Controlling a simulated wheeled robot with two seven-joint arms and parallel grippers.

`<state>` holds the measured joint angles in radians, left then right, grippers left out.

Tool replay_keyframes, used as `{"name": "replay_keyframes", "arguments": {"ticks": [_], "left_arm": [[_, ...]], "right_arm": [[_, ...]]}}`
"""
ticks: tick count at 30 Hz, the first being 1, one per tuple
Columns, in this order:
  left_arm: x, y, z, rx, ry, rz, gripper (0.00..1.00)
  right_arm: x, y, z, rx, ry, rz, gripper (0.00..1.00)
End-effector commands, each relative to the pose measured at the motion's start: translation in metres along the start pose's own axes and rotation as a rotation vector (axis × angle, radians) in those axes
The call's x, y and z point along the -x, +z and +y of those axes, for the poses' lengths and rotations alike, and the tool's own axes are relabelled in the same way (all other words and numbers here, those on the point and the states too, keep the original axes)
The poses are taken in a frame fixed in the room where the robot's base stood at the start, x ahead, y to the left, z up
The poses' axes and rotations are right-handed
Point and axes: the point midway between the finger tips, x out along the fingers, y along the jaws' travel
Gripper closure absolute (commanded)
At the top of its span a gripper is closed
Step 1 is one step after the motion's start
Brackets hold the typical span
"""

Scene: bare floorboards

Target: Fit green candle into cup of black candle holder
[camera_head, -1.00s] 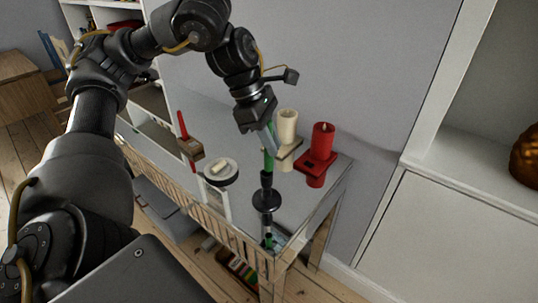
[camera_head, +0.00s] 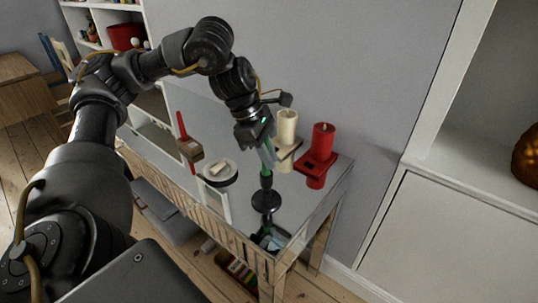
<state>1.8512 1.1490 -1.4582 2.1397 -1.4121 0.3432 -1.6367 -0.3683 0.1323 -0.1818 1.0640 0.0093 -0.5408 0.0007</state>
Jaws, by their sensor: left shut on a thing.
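The green candle (camera_head: 268,169) is upright, with a slight tilt, in my left gripper (camera_head: 268,153). The gripper is shut on its upper part and hides much of it. The black candle holder (camera_head: 266,200) stands on the glossy table top, with a round dish and a cup on top. The candle's lower end meets the cup's top in the picture. I cannot tell whether it is inside the cup or just over it. My right gripper is not in view.
Behind the gripper stand a cream candle (camera_head: 287,125) and a red candle (camera_head: 323,138) on square holders. To the left are a round dish (camera_head: 220,174) with a pale piece and a thin red candle (camera_head: 181,126) on a brown holder. The table's front edge is close to the black holder.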

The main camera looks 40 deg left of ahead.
Motion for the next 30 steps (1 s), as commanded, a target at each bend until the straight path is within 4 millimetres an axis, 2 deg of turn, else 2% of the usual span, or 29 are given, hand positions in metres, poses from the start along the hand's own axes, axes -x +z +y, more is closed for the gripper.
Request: {"name": "replay_keyframes", "arguments": {"ticks": [5,6,11,23,30], "left_arm": [[-0.003,-0.001,0.000,0.000,-0.001,0.000,1.00],[-0.003,-0.001,0.000,0.000,0.000,0.000,0.82],[-0.003,-0.001,0.000,0.000,0.000,0.000,0.61],[0.002,0.001,0.000,0.000,0.000,0.000,0.61],[0.046,0.002,0.001,0.001,0.003,-0.002,0.61]], "right_arm": [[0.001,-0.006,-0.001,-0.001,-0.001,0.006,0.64],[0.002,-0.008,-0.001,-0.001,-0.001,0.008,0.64],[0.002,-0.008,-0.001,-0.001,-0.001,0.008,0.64],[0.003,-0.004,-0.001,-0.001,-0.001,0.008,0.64],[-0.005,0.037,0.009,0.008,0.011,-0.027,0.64]]}}
